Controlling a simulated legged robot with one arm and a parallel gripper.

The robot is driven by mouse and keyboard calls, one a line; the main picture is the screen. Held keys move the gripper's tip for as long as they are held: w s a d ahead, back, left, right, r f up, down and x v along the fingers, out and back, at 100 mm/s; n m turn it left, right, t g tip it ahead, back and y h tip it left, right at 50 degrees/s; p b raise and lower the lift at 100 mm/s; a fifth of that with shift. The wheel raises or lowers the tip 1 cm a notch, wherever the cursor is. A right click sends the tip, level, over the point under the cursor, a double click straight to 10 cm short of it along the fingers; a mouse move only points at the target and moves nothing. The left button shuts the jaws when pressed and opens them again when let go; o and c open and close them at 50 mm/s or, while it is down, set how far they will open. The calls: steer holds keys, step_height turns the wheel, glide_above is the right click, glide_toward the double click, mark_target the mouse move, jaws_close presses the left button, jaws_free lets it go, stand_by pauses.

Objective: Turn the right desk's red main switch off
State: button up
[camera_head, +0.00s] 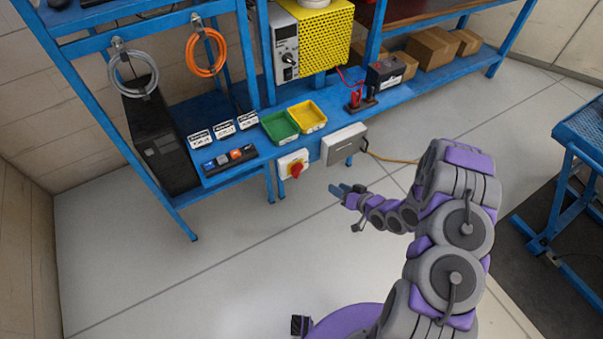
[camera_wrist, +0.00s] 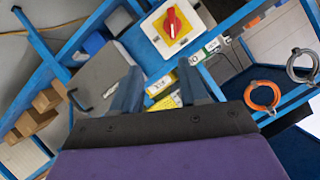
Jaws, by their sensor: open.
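A red rotary switch (camera_head: 295,169) sits on a yellow plate on a white box, on the front edge of the blue bench (camera_head: 240,160). In the wrist view the red switch handle (camera_wrist: 172,22) shows at the top, roughly upright in the picture, beyond the fingertips. My gripper (camera_head: 341,189) is in front of the bench, to the right of the switch and apart from it. In the wrist view my gripper (camera_wrist: 160,80) has its two blue fingers spread with nothing held between them.
A grey box (camera_head: 344,143) is on the bench edge right of the switch, with a yellow cable. Green (camera_head: 280,126) and yellow (camera_head: 307,117) trays stand above. A black cabinet (camera_head: 160,140) stands left. Another blue bench (camera_head: 575,150) is at right. The floor in front is clear.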

mark_target(301, 172)
steer(key=shift+y, duration=0.4)
steer(key=b+x, duration=0.1)
steer(key=x, duration=0.5)
steer(key=b+x, duration=0.1)
steer(key=x, duration=0.5)
steer(key=s+a+b+x, duration=0.1)
steer(key=b+x, duration=0.1)
steer(key=x, duration=0.4)
jaws_close()
